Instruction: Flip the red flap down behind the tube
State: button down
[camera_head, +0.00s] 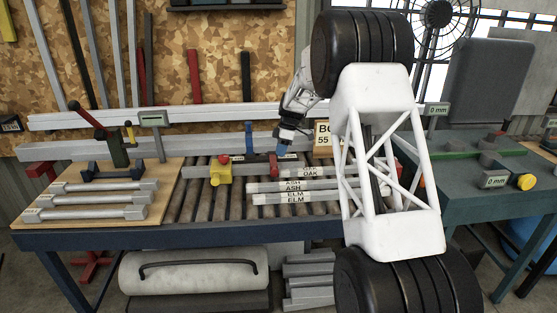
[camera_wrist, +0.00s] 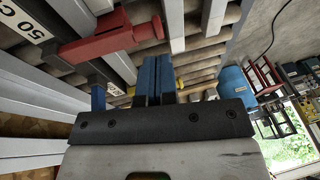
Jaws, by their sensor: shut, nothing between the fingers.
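My gripper (camera_head: 282,152) is shut and empty, its blue fingers together, pointing down over the roller table near the long grey rail. The fingers show in the wrist view (camera_wrist: 155,78). There, a red flap-like piece (camera_wrist: 105,40) with a stubby round end lies just beyond them at upper left, apart from the fingers. In the head view a narrow red piece (camera_head: 273,164) stands beside the fingertips; I cannot tell if it is the same one. Pale grey tubes (camera_head: 290,187) labelled ASH and ELM lie on the rollers. Which tube the task means is unclear.
A yellow stop with a red knob (camera_head: 220,172) stands on the rollers left of my gripper. A blue upright piece (camera_head: 248,138) is close by. A wooden board (camera_head: 100,205) holds grey bars at left. Bare rollers (camera_head: 200,205) lie between. A green bench (camera_head: 480,205) stands right.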

jog(key=s+v, duration=0.1)
jog(key=v, duration=0.6)
jog(key=shift+r, duration=0.5)
jog(key=shift+d, duration=0.15)
jog(key=s+d+r+m+t+h, duration=0.1)
jog(key=s+r+m, duration=0.3)
jog(key=s, duration=0.7)
jog(key=s+d+r+m+t, duration=0.15)
jog(key=s+r, duration=0.35)
jog(key=s, duration=0.6)
jog(key=s+d+r+m+h, duration=0.1)
jog(key=s+r+m, duration=0.35)
jog(key=s, duration=0.65)
jog(key=s+f+m, duration=0.2)
jog(key=s, duration=0.9)
jog(key=s+d+f+m+t, duration=0.1)
jog(key=s+f+m, duration=0.1)
jog(key=s, duration=0.9)
jog(key=s+d+f+m+t+h, duration=0.1)
jog(key=s+f+m, duration=0.2)
jog(key=s, duration=0.8)
jog(key=shift+s+m, duration=0.4)
jog(key=shift+m, duration=0.1)
